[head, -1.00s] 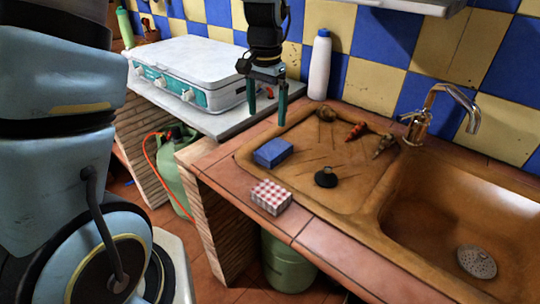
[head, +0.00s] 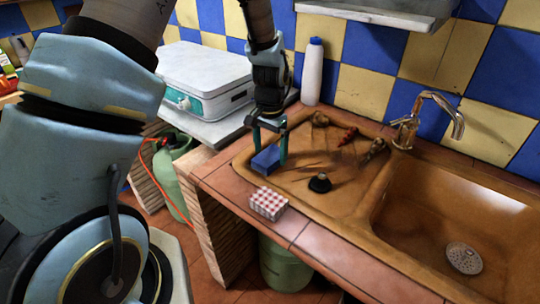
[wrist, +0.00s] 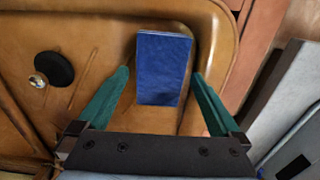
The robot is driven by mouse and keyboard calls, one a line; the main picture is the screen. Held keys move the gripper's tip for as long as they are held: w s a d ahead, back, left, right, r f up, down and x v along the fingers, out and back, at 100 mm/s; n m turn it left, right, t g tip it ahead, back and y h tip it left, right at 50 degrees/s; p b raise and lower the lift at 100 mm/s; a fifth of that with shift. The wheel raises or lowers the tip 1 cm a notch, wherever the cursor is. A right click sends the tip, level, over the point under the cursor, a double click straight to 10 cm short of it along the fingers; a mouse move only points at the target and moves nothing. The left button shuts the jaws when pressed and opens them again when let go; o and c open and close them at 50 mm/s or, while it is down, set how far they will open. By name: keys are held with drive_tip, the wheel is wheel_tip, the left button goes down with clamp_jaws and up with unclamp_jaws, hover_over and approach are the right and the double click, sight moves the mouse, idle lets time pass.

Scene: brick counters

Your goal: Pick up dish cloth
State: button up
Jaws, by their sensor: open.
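A small blue block (head: 265,161), like a folded cloth or sponge, lies on the drainboard of the brown sink (head: 342,199). My gripper (head: 269,154) is just over it, pointing down, with its green fingers apart. In the wrist view the blue block (wrist: 163,60) shows between the two open fingers of my gripper (wrist: 160,74), with a gap on each side. I cannot tell how far below the fingertips it lies. A red-and-white checkered folded cloth or box (head: 268,204) sits on the tiled counter edge in front of it.
A black stopper (head: 320,183) lies right of the blue block, and also shows in the wrist view (wrist: 54,69). Several small items lie along the drainboard's back. A white bottle (head: 312,73) and a stove (head: 205,78) stand behind. The faucet (head: 430,112) and basin are right.

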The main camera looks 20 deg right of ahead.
sight(270, 155)
drive_tip(key=shift+f, duration=0.45)
drive_tip(key=c, duration=1.4)
wheel_tip(270, 155, up, 10)
drive_tip(key=b, duration=0.2)
drive_tip(key=shift+b, duration=0.4)
